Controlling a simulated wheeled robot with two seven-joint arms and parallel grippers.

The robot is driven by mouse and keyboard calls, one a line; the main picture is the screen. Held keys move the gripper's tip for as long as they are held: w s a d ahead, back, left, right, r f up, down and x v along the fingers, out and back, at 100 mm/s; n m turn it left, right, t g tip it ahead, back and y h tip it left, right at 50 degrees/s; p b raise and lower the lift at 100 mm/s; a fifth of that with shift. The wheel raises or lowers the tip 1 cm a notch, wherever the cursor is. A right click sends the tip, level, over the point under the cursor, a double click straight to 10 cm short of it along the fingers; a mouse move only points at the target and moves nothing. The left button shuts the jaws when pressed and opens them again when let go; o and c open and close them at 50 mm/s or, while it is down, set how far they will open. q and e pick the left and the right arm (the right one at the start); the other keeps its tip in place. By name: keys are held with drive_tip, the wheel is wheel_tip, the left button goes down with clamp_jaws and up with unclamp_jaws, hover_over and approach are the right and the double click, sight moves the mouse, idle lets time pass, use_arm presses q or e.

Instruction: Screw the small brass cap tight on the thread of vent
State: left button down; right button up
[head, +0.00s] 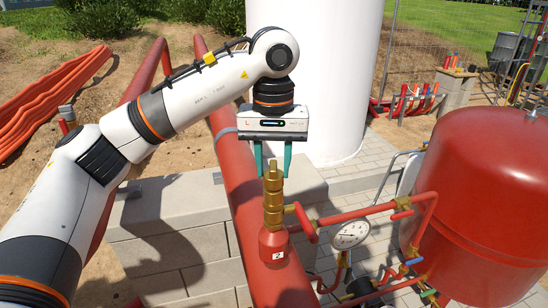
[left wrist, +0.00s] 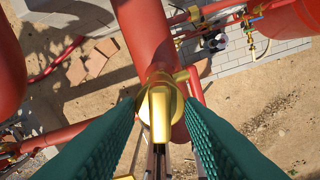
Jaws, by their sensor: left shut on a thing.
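The brass vent (head: 273,216) stands upright on the red pipe, on a red base marked "2". The small brass cap (head: 272,168) is at the top of this brass stack, in line with it. My left gripper (head: 273,174) points straight down from above, its two teal fingers shut on the cap, one on each side. In the left wrist view the fingers flank the brass piece (left wrist: 160,118), seen from above. The thread is hidden, so I cannot tell how far the cap is down on it. My right gripper is not in view.
A thin red side pipe with a valve and a pressure gauge (head: 350,234) runs right of the vent. A big red tank (head: 480,200) stands at the right. A white cylinder (head: 325,70) rises behind, and a grey block wall (head: 180,240) lies left.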

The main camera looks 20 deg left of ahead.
use_arm(q)
drive_tip(key=m, duration=0.7)
drive_tip(key=shift+a+r, duration=0.1)
drive_tip(key=shift+r, duration=0.05)
drive_tip(key=c, duration=1.3)
unclamp_jaws()
drive_tip(key=shift+w, duration=0.1)
drive_tip(key=o, duration=0.5)
drive_tip(key=shift+c, duration=0.2)
drive_tip(key=shift+o, duration=0.2)
